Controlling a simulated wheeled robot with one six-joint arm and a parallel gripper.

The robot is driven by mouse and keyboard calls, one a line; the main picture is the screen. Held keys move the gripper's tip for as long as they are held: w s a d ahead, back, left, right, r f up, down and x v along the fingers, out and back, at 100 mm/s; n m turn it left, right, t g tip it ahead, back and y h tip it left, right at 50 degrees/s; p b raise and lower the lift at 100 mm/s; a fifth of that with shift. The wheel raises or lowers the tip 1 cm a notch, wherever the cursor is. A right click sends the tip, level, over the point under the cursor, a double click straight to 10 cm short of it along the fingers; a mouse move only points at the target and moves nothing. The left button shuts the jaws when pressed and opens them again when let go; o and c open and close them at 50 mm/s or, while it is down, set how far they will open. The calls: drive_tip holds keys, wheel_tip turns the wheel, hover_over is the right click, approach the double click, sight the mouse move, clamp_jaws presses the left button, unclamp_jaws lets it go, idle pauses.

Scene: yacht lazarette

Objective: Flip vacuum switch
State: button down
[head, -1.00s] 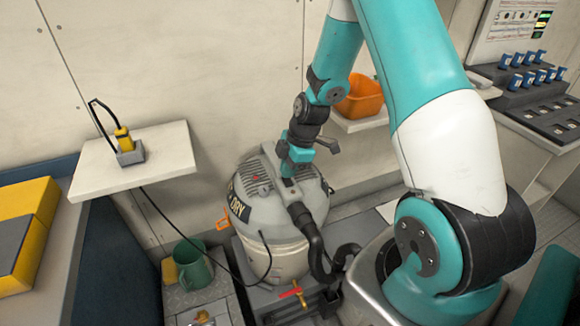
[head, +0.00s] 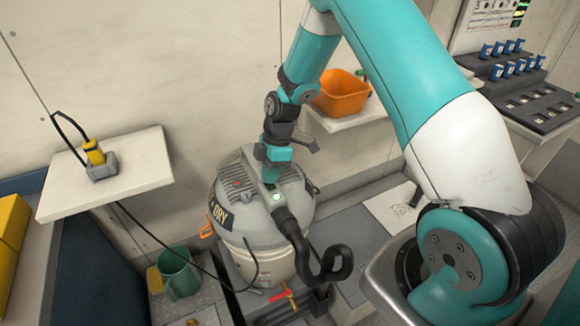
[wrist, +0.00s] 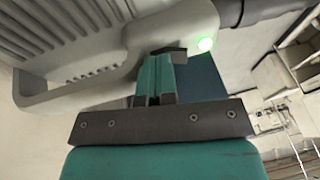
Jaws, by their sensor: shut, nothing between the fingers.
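The vacuum (head: 240,235) is a grey canister with a "DRY" label and a black hose, standing on the floor below the wall shelves. A small green light (head: 276,197) glows on its top; it also shows in the wrist view (wrist: 205,44). My gripper (head: 271,184) points down at the vacuum's top beside this light. In the wrist view my gripper (wrist: 158,62) is shut with nothing held. Its tips are at a small dark piece (wrist: 172,52), seemingly the switch, on the vacuum's grey housing. I cannot tell whether they touch it.
A white shelf (head: 130,185) at left holds a yellow plug in a grey socket, with a black cord running to the vacuum. An orange bin (head: 342,93) sits on another shelf behind my arm. A green mug (head: 180,275) and a red-handled valve (head: 283,293) are low in front.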

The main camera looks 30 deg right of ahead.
drive_tip(key=shift+w+a+f, duration=0.15)
drive_tip(key=shift+w+f, duration=0.05)
drive_tip(key=shift+f, duration=0.15)
drive_tip(key=shift+s, duration=0.85)
drive_tip(key=r+p, duration=0.1)
drive_tip(key=r, duration=0.1)
drive_tip(key=w+r+p, duration=0.1)
drive_tip(key=r+p, duration=0.1)
drive_tip(key=r, duration=0.1)
drive_tip(key=shift+w+r, duration=0.1)
drive_tip(key=shift+w, duration=0.1)
drive_tip(key=w+b+v, duration=0.2)
drive_tip(key=v, duration=0.7)
drive_tip(key=shift+d, duration=0.3)
